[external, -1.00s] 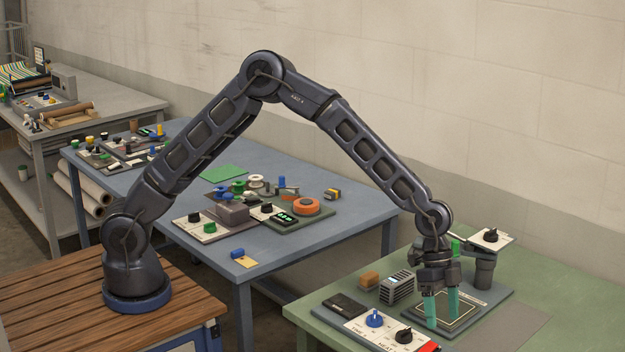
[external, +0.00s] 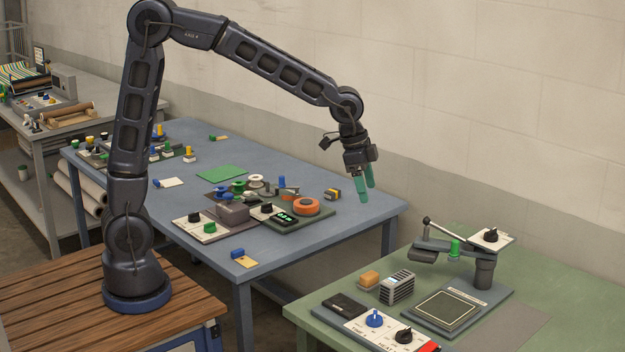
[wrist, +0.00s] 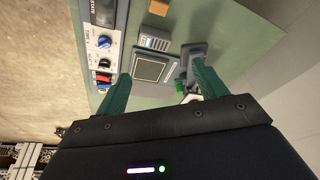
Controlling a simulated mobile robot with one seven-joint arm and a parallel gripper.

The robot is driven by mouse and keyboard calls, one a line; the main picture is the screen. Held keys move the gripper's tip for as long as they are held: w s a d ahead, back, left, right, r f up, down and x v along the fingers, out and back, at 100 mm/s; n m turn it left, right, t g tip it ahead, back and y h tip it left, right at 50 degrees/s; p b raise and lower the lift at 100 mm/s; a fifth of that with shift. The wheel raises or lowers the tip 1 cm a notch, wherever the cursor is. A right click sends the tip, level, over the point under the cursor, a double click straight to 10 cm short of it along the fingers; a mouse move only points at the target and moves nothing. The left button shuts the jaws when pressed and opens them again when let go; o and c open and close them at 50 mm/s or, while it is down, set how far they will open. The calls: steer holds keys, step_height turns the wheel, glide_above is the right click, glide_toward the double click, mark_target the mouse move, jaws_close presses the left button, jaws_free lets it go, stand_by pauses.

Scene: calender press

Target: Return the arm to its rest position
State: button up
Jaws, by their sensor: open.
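My gripper (external: 364,188) has green fingers and hangs in the air, pointing down, above the right end of the blue table. It is open, with nothing between the fingers. In the wrist view the two green fingers of my gripper (wrist: 160,88) stand apart, with the green table far below them. My arm rises from its base on the wooden bench and reaches over to the right, bent at a high elbow.
The green table (external: 560,290) holds a press (external: 482,270) with a flat plate (external: 447,309), a knob panel (external: 378,323), a grey vented block (external: 397,287) and an orange block (external: 369,279). The blue table (external: 330,245) carries several control boards. A wall stands behind.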

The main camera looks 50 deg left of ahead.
steer(key=s+a+r+n+t+y, duration=0.1)
steer(key=s+a+r+n, duration=0.1)
steer(key=a, duration=0.6)
steer(key=s+a+r+n, duration=0.2)
steer(key=s+a+r, duration=0.1)
steer(key=a, duration=0.5)
steer(key=s+a+r+n+t+y, duration=0.1)
steer(key=s+a+r+n, duration=0.1)
steer(key=a, duration=0.6)
steer(key=s+a+f+n, duration=0.1)
steer(key=s+a+n, duration=0.4)
steer(key=s+a, duration=1.1)
steer(key=shift+f+n+t, duration=0.15)
steer(key=shift+n+t, duration=0.15)
steer(key=shift+t, duration=0.1)
steer(key=shift+c, duration=0.2)
